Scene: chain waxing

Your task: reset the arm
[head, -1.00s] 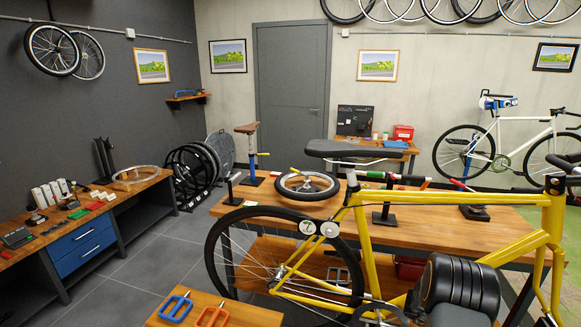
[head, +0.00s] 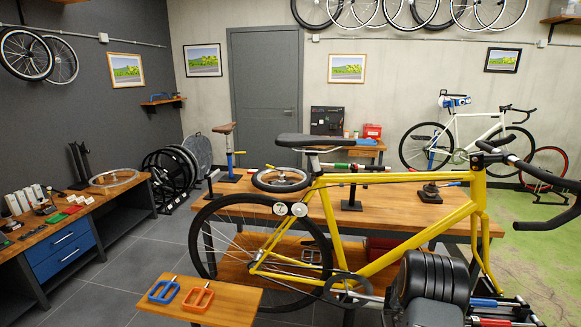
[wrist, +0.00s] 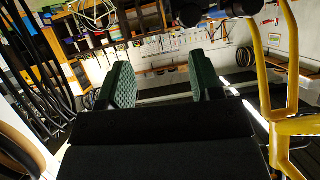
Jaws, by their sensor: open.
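My gripper (wrist: 162,84) shows in the wrist view with its two green-padded fingers apart and nothing between them. Beyond the fingers are a white tool wall and a bright strip, seen at a tilt. In the head view, black ribbed links of my arm stand at the lower right, in front of the yellow bike (head: 393,251). The gripper itself cannot be made out there. The yellow bike's frame also shows at the right of the wrist view (wrist: 293,127), beside the gripper and apart from it.
A wooden workbench (head: 400,215) stands behind the bike. A small wooden table (head: 228,301) with blue and orange pedals is at the front. A bench with blue drawers (head: 62,250) runs along the left wall. Grey floor (head: 130,265) between them is clear.

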